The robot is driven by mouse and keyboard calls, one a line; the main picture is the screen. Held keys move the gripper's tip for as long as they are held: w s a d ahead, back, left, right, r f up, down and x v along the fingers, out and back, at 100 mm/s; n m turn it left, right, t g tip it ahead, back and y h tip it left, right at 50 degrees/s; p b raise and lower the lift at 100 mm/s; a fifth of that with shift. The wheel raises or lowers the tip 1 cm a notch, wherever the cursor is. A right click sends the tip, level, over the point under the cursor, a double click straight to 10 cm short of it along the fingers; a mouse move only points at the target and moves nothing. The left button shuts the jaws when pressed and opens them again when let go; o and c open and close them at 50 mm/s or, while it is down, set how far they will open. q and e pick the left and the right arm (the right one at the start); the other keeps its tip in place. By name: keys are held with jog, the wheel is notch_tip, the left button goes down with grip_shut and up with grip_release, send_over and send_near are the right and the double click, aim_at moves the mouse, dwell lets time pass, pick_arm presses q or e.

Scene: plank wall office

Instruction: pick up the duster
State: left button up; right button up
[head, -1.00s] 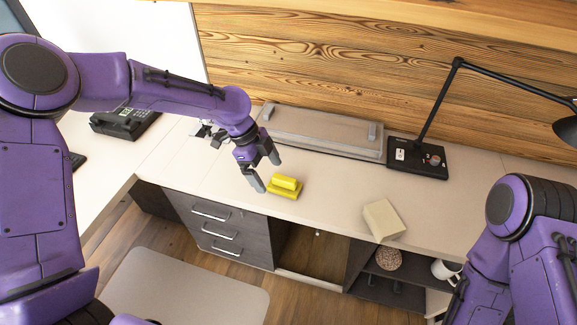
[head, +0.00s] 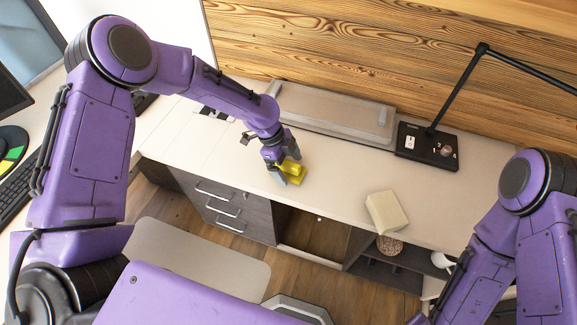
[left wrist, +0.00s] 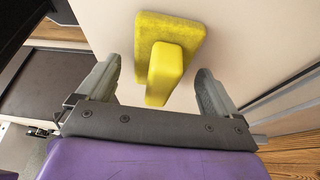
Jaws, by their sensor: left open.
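The yellow duster (head: 292,169) lies on the pale desk top, partly hidden by my left gripper in the head view. In the left wrist view the duster (left wrist: 166,62) shows a flat pad with a raised block handle. My left gripper (head: 288,168) is open at the duster. In the left wrist view its fingers (left wrist: 156,88) stand apart on either side of the handle, with gaps showing on both sides. My right arm comes in at the right of the head view, but its gripper is not in view.
A cream block (head: 386,212) lies near the desk's front edge. A black lamp base (head: 427,146) and a long grey case (head: 330,118) stand at the back by the plank wall. A white mug (head: 441,260) sits on a shelf below.

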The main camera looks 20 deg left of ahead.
pick_arm(q)
jog(key=c, duration=1.2)
jog(key=shift+r+b, duration=0.4)
jog(key=shift+r, duration=0.1)
jog(key=s+r, duration=0.4)
jog(key=s+r+b, duration=0.1)
jog(key=s+r, duration=0.3)
jog(key=s, duration=0.1)
jog(key=s+d+r+b, duration=0.1)
jog(key=s+r, duration=0.3)
jog(key=s, duration=0.1)
